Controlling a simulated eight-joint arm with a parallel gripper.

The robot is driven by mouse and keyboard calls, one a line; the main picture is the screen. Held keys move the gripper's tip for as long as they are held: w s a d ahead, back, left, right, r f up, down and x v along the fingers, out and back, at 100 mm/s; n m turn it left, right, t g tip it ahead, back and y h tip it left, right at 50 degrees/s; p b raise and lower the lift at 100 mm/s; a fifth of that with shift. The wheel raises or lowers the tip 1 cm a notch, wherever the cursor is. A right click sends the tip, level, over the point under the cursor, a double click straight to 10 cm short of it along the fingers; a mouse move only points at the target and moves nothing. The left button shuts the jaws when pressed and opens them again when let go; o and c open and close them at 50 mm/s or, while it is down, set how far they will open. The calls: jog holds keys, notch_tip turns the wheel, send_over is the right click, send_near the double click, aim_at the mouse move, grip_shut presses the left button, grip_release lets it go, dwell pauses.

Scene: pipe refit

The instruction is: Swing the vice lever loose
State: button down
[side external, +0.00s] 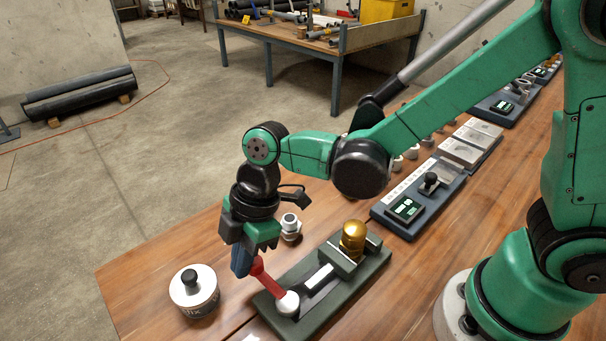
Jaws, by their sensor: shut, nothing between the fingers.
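The vice (345,290) is a dark green-grey block on the wooden bench, with a brass fitting (353,240) standing upright between its jaws at the far right end. The red vice lever (263,280) runs from a pale round knob or pivot (288,303) at the vice's near left end up toward my gripper. My gripper (243,260) points down at the lever's upper end. It is shut with nothing between its fingers. The fingers are right beside the lever or touching it; I cannot tell which, because they partly overlap in this view.
A white tin with a black knob (194,291) stands left of the vice. A metal hex fitting (290,226) stands behind it. Trays with gauges (408,210) line the bench to the right. Bare wood (150,268) lies at the left.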

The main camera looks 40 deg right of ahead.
dwell(0.4)
jog(key=shift+a, duration=0.45)
jog(key=a, duration=0.2)
jog(key=r, duration=0.1)
jog(key=shift+w+a, duration=0.25)
jog(key=shift+a, duration=0.15)
jog(key=v, duration=0.8)
jog(key=s+d+m+t+h, duration=0.2)
jog(key=d+m+t+h, duration=0.2)
jog(key=d+m, duration=1.3)
jog(key=d+t, duration=0.3)
jog(key=shift+d, duration=0.2)
jog(key=shift+s+r, duration=0.1)
